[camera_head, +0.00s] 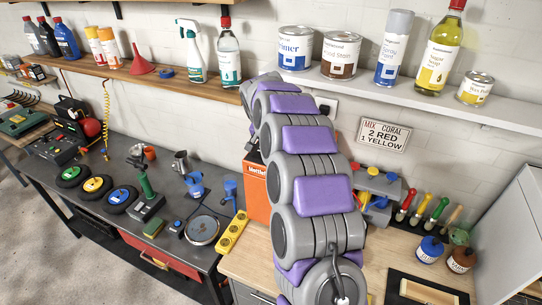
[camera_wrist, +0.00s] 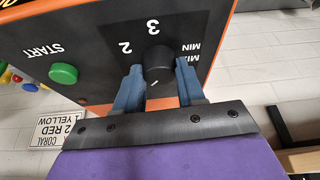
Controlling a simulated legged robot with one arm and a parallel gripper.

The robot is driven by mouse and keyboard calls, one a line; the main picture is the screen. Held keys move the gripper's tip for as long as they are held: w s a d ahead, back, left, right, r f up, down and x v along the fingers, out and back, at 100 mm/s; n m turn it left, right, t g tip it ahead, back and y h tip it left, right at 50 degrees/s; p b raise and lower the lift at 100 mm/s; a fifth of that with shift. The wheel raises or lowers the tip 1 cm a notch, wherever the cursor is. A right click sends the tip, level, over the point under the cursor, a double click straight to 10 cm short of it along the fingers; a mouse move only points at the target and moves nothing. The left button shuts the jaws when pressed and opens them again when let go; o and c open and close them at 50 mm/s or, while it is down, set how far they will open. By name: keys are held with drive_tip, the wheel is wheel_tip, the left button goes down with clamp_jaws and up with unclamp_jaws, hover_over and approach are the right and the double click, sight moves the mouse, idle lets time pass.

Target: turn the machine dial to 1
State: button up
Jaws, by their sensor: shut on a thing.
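In the wrist view, which looks upside down, the black machine dial (camera_wrist: 158,57) is a round knob on the dark front panel (camera_wrist: 95,50) of an orange-edged machine. My gripper (camera_wrist: 158,68) has its two blue fingers on either side of the dial, shut on it. A short white mark on the knob points to the lower left of the picture. The numbers 3 and 2 and the words MIX MIN show around it; no 1 is visible, and my fingers cover part of the panel. In the head view the orange machine (camera_head: 256,198) is mostly behind my arm.
A green START button (camera_wrist: 63,74) sits left of the dial in the wrist view. A sign (camera_head: 385,133) on the wall reads MIX CORAL 2 RED 1 YELLOW.

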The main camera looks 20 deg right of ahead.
drive_tip(key=shift+f+m+g+h+b, duration=0.2)
drive_tip(key=shift+m+g+h+b, duration=0.15)
drive_tip(key=shift+m+b, duration=0.8)
drive_tip(key=shift+w+a+r+m+h+b, duration=0.1)
drive_tip(key=shift+r+m+h+b, duration=0.15)
drive_tip(key=shift+m+b, duration=0.45)
drive_tip(key=shift+g, duration=0.25)
drive_tip(key=o, duration=1)
drive_tip(key=p+v, duration=0.1)
drive_tip(key=v, duration=1.6)
drive_tip(key=shift+a+r, duration=0.1)
